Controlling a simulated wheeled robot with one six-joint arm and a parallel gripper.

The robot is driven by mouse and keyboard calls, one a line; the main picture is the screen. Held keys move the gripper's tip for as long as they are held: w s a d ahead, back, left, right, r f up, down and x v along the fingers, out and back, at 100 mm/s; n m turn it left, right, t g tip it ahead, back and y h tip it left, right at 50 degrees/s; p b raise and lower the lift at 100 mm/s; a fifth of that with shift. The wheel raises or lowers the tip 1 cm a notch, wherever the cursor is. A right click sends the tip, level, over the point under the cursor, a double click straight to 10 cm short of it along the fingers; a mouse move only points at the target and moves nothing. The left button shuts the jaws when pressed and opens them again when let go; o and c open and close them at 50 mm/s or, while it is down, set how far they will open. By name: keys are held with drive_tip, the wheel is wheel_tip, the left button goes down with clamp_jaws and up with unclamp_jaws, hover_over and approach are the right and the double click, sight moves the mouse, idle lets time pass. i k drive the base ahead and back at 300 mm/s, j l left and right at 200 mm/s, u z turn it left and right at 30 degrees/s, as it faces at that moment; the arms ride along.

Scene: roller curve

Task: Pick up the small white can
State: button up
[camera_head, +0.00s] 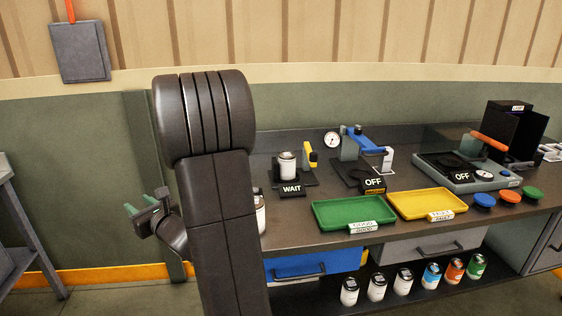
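Several white cans are in view, and I cannot tell which one is the task's small white can. One white can (287,166) stands upright on a dark stand marked WAIT on the bench. Another white can (260,213) stands at the bench's left end, mostly hidden behind my arm. White cans (349,291), (377,287) and (403,282) stand in a row on the lower shelf. My gripper (146,203) is left of my arm, with its two green fingertips apart and nothing visible between them. It is left of the bench, apart from every can.
A green tray (328,216) and a yellow tray (404,202) lie on the bench (300,250). A clamp device (352,150) and a scale-like device (440,172) stand behind them. Coloured lids (509,197) lie at right. Blue, orange and green cans (454,270) share the shelf.

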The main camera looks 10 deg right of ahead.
sight(286, 159)
drive_tip(key=i+j+z, duration=0.1)
drive_tip(key=z, duration=0.4)
drive_tip(key=i+j+z, duration=0.2)
drive_tip(key=z, duration=0.25)
drive_tip(key=i+j+z, duration=0.45)
drive_tip(key=z, duration=0.15)
